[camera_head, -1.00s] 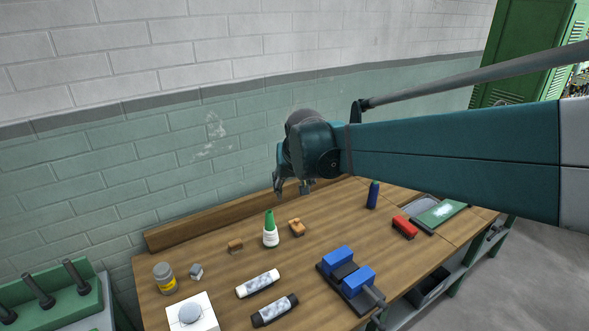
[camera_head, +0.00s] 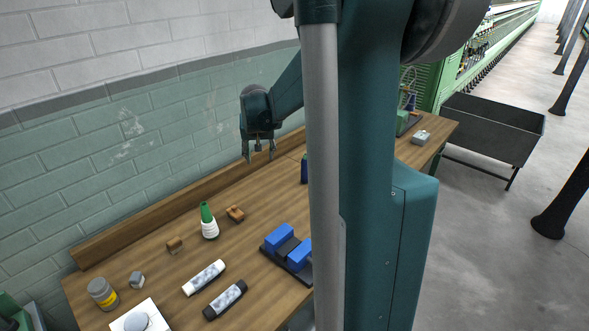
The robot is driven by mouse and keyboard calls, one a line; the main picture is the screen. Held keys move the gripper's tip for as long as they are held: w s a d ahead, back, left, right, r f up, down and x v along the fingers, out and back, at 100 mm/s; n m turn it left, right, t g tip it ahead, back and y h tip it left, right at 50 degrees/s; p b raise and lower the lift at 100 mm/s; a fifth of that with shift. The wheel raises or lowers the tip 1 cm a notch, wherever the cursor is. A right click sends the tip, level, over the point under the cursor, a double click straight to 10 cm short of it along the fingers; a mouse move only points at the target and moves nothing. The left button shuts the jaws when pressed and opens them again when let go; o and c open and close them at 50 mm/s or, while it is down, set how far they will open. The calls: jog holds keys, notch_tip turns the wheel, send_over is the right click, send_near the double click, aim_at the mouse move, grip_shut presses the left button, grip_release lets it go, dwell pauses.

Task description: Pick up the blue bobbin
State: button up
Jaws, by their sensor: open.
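A dark blue upright cylinder (camera_head: 304,170) stands on the wooden workbench (camera_head: 150,262). It may be the blue bobbin, but my arm hides its right side and I cannot tell for sure. A small blue thing (camera_head: 410,101) also shows at the far end of the bench, partly hidden and too small to name. My gripper (camera_head: 259,156) is open and empty, pointing down. It hangs in the air above the back of the bench, to the left of the dark blue cylinder in the picture and apart from it.
On the bench are a green-capped white bottle (camera_head: 209,225), an orange-brown block (camera_head: 235,214), a blue vise-like fixture (camera_head: 287,245), white (camera_head: 204,279) and black (camera_head: 225,300) tubes and a yellow-banded jar (camera_head: 102,293). A dark cart (camera_head: 492,128) stands at right.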

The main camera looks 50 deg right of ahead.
aim_at(305, 164)
jog(key=d+f+m, duration=0.1)
jog(key=d+f, duration=0.4)
jog(key=d, duration=0.3)
jog(key=d+f+m+g, duration=0.1)
jog(key=d+f, duration=0.4)
jog(key=d, duration=0.4)
jog(key=d+f+m, duration=0.1)
jog(key=d+f, duration=0.4)
jog(key=d, duration=0.4)
jog(key=shift+s+f+m+g, duration=0.35)
jog(key=shift+f+m+g, duration=0.05)
jog(key=shift+h, duration=0.3)
jog(key=shift+f, duration=0.15)
jog(key=shift+x, duration=1.15)
jog(key=shift+f, duration=0.1)
jog(key=shift+x, duration=2.5)
